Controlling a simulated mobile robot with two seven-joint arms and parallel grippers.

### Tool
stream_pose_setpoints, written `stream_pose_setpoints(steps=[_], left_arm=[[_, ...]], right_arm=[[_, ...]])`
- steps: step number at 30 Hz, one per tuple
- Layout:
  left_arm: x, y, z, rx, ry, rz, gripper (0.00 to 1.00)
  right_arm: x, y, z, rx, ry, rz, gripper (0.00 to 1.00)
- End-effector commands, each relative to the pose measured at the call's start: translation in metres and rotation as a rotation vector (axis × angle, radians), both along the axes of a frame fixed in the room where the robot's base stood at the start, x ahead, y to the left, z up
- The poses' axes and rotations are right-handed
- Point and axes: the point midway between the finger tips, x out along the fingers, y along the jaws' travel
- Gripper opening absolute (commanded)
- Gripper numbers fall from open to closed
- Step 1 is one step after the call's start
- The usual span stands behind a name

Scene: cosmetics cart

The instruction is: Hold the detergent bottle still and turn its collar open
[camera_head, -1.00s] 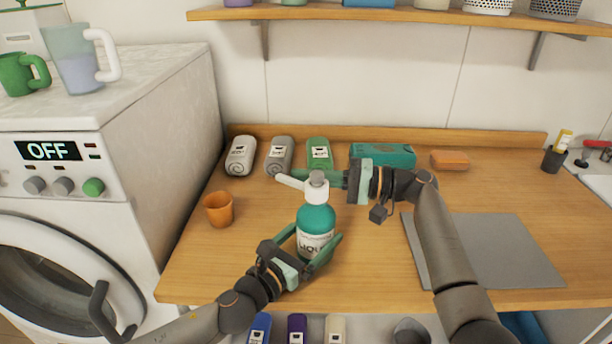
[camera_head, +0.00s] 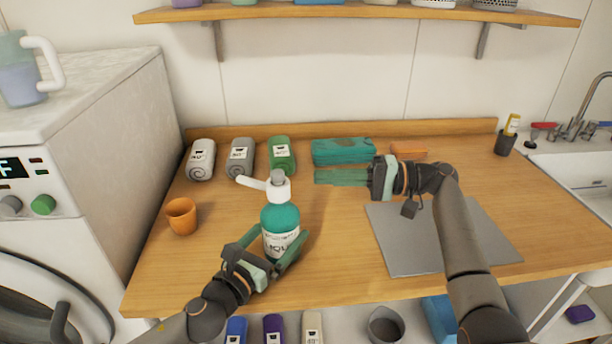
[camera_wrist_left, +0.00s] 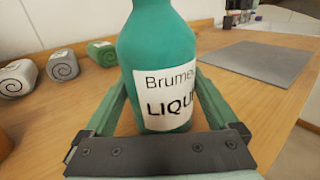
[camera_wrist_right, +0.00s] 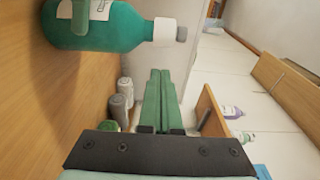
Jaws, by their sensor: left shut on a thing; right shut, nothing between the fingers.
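The teal detergent bottle (camera_head: 281,219) stands upright on the wooden counter. Its white collar (camera_head: 278,190) has a spout pointing left and a grey top. My left gripper (camera_head: 270,254) is shut on the lower body of the bottle, with one finger on each side; the labelled bottle (camera_wrist_left: 160,60) fills the middle of the left wrist view. My right gripper (camera_head: 322,177) is shut and empty, to the right of the collar and apart from it. In the right wrist view, its fingers (camera_wrist_right: 158,85) lie together below the sideways-looking bottle (camera_wrist_right: 118,28).
Rolled towels (camera_head: 240,157) and a teal box (camera_head: 343,151) line the back of the counter. An orange cup (camera_head: 182,216) stands left of the bottle. A grey mat (camera_head: 440,235) lies at the right, near the sink (camera_head: 580,170). A shelf (camera_head: 360,11) hangs above.

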Motion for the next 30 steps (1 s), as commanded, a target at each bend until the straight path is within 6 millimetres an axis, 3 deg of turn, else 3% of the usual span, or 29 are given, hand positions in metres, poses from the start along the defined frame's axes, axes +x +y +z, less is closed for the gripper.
stream_pose_setpoints(steps=[8,14,20,28,30], left_arm=[[0.000,0.000,0.002,-0.002,-0.002,-0.001,0.00],[0.000,0.000,0.002,-0.002,-0.002,-0.001,0.00],[0.000,0.000,0.002,-0.002,-0.002,-0.001,0.00],[0.000,0.000,0.002,-0.002,-0.002,-0.001,0.00],[0.000,0.000,0.002,-0.002,-0.002,-0.001,0.00]], right_arm=[[0.010,-0.011,0.000,-0.007,-0.001,-0.126,0.00],[0.015,-0.004,0.001,0.001,-0.001,-0.172,0.00],[0.025,0.028,0.002,0.003,-0.001,-0.171,0.00],[0.042,0.086,0.002,0.002,0.000,-0.170,0.00],[0.037,0.089,0.000,-0.001,-0.002,-0.173,0.00]])
